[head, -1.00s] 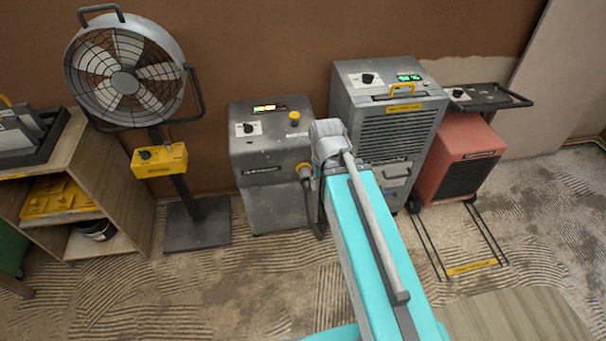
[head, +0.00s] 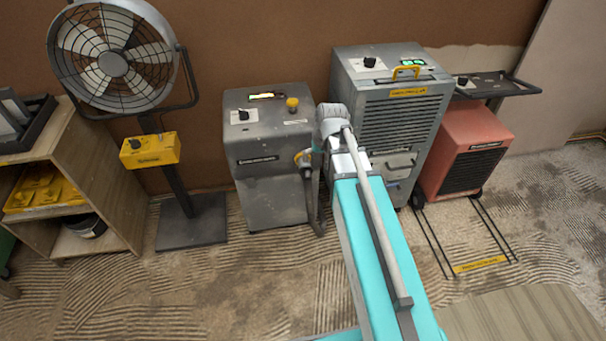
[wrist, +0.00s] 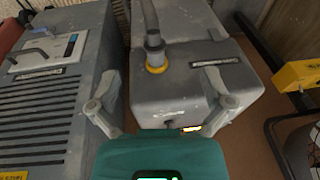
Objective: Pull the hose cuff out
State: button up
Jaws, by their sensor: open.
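The hose cuff (wrist: 154,43) is a dark grey sleeve with a yellow ring (wrist: 156,66) at its base, seated on the face of the grey machine (wrist: 190,90). In the head view, the yellow ring (head: 303,158) shows on the right side of the grey machine (head: 262,190), and the dark hose (head: 312,205) hangs down from there. My gripper (wrist: 163,80) is open and empty in the wrist view. The cuff lies ahead between the lines of its spread fingers, apart from both. In the head view my arm hides the fingers.
A tall grey dehumidifier (head: 400,115) stands close on the right, and a red unit (head: 465,150) beyond it. A fan on a stand (head: 113,62) and a shelf (head: 100,190) are at the left. The ridged floor (head: 210,290) in front is mostly clear.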

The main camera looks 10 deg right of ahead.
aim_at(305, 164)
jog(key=w+d+f+t+y+b, duration=0.1)
jog(key=w+d+f+t+b, duration=0.1)
jog(key=w+f+b, duration=0.7)
jog(key=w, duration=0.3)
jog(key=shift+w+d+f+t, duration=0.15)
jog(key=shift+w+f+t, duration=0.05)
jog(key=shift+w+t, duration=0.15)
jog(key=shift+f, duration=0.1)
jog(key=b+x, duration=1.2)
jog(key=x, duration=0.1)
jog(key=shift+f+b, duration=0.25)
jog(key=shift+b, duration=0.05)
jog(key=shift+a, duration=0.25)
